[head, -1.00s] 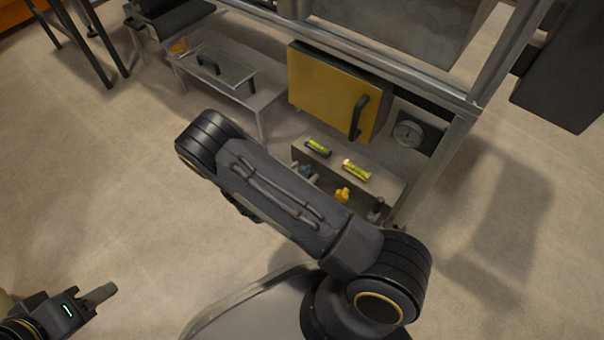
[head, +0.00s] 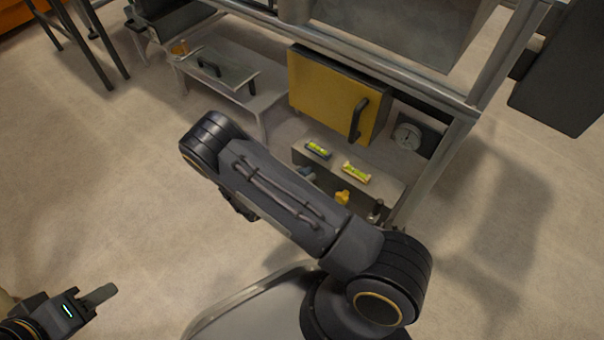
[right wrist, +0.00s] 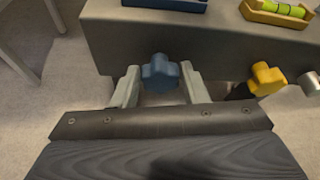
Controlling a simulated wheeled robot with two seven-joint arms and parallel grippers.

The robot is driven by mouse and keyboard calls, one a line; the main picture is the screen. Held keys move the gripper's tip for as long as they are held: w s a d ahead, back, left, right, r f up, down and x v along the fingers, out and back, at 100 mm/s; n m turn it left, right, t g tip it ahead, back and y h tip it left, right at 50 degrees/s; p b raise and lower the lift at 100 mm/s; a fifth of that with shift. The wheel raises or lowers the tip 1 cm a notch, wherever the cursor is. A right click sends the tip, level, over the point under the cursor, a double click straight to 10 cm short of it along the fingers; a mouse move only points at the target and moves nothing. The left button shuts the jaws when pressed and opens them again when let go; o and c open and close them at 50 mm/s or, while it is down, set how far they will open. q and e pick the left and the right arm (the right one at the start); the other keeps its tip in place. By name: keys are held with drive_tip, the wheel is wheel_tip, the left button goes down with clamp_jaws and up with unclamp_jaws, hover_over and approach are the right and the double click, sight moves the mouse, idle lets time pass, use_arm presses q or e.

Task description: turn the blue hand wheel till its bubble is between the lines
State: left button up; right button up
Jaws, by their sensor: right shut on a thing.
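The blue hand wheel (right wrist: 160,73) is on the front face of a grey box, between the fingers of my right gripper (right wrist: 158,86), which is shut on it. In the head view the blue wheel (head: 307,173) shows only partly past my right arm. The blue-framed bubble vial (head: 319,150) lies on top of the box, green-yellow; its bubble is too small to place against the lines. In the right wrist view only the lower edge of its blue frame (right wrist: 165,4) shows. My left gripper (head: 100,295) is at the lower left, away from the box; its opening is unclear.
A yellow hand wheel (right wrist: 267,78) and a yellow-framed vial (head: 356,173) sit right of the blue ones. The grey box (head: 388,190) stands below a yellow door (head: 325,95) with a black handle. A dial (head: 407,136) is to the right.

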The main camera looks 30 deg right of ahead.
drive_tip(key=n+g, duration=0.1)
drive_tip(key=n, duration=0.1)
drive_tip(key=n+g+h, duration=0.1)
drive_tip(key=shift+w+a+f+n, duration=0.1)
drive_tip(key=shift+w+f+n, duration=0.1)
drive_tip(key=shift+n, duration=0.2)
drive_tip(key=n+h, duration=0.2)
drive_tip(key=n, duration=0.3)
drive_tip(key=f+n+h, duration=0.1)
drive_tip(key=n+h, duration=0.1)
drive_tip(key=n, duration=0.3)
drive_tip(key=n+g+h, duration=0.1)
drive_tip(key=n+h, duration=0.1)
drive_tip(key=n, duration=0.3)
drive_tip(key=shift+w+f+b, duration=0.1)
drive_tip(key=shift+f+b, duration=0.05)
drive_tip(key=shift+b, duration=0.25)
drive_tip(key=shift+n+h, duration=0.3)
drive_tip(key=o, duration=0.9)
drive_tip(key=shift+o, duration=0.2)
